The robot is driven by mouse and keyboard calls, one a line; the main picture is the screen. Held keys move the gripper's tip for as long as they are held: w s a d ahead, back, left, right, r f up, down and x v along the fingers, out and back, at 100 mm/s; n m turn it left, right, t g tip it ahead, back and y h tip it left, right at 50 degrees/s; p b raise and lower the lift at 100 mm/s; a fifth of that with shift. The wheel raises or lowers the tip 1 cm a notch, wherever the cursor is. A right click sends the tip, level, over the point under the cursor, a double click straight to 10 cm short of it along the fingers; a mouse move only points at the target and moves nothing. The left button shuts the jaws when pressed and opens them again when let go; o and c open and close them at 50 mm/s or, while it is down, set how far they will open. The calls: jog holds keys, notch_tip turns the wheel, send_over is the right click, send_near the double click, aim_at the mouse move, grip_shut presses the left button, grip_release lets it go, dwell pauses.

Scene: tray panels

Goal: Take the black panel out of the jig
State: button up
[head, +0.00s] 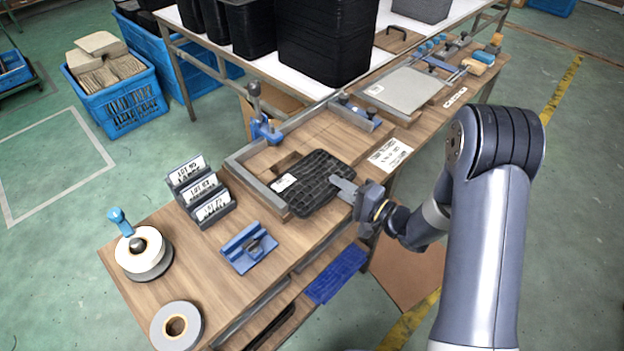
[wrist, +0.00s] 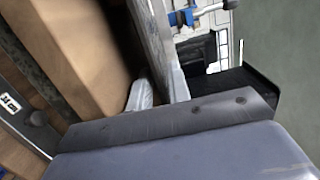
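The black ribbed panel (head: 316,180) is at the open right side of the jig (head: 248,183), a wooden bed with grey metal rails. A white label shows on the panel's left part. Bare wood of the bed shows behind and left of the panel. My gripper (head: 343,189) is at the panel's right edge, with a flat grey finger reaching to it.
A blue clamp (head: 266,130) stands behind the jig, and a blue fixture (head: 248,247) sits in front. Label holders (head: 200,190) stand left. A grey panel (head: 403,91) lies farther back. Tape rolls (head: 176,326) are near the front. Bare bench lies between them.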

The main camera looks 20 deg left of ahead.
jog(key=shift+c, duration=0.4)
grip_shut()
